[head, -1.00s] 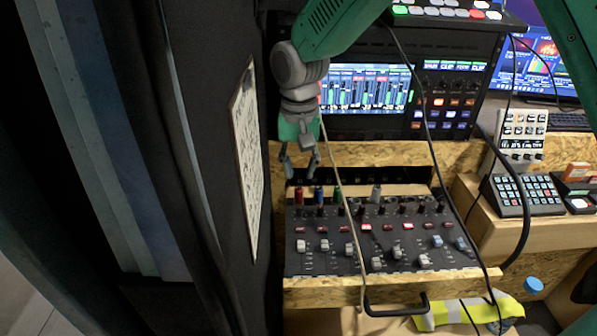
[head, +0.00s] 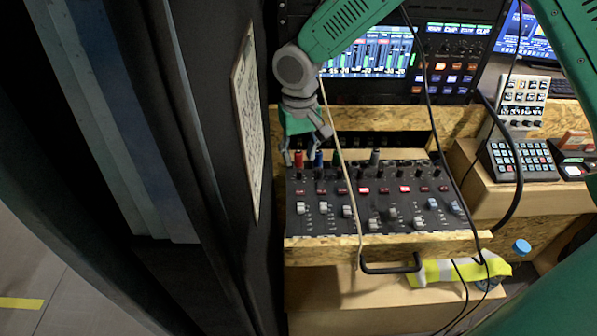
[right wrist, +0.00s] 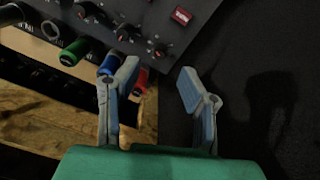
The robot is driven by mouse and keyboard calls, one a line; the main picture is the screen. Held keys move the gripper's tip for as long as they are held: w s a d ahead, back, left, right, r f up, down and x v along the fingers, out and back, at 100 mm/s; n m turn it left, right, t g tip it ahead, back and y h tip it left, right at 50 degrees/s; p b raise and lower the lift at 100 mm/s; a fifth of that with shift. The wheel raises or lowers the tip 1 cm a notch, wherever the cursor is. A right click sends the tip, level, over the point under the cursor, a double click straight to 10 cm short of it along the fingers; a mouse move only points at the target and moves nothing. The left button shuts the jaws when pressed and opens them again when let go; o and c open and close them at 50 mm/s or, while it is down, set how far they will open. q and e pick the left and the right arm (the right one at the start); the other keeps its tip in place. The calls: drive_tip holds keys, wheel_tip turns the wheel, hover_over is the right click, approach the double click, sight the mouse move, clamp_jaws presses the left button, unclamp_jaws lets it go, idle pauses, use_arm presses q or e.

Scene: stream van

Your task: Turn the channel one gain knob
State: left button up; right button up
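The audio mixer (head: 330,226) lies on a wooden shelf, with a row of small dark knobs along its back edge. The leftmost one, the channel one gain knob (head: 299,175), sits just in front of a red plug (head: 299,160). In the right wrist view this knob (right wrist: 160,50) is beyond the fingertips, and the red plug (right wrist: 141,82) shows partly behind one finger. My right gripper (head: 301,159) is above the mixer's back left corner, around the red and blue plugs in the picture. In its wrist view the gripper (right wrist: 155,78) is open and holds nothing. My left gripper is not in view.
Blue (head: 319,158) and green (head: 337,158) plugs stand beside the red one. A pale cable (head: 346,180) hangs across the mixer. A dark wall with a paper sheet (head: 245,115) is close on the left. A screen rack (head: 400,95) stands behind.

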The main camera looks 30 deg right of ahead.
sight(299, 170)
wheel_tip(299, 170, down, 5)
drive_tip(key=shift+d+f, duration=0.1)
drive_tip(key=shift+f, duration=0.1)
clamp_jaws()
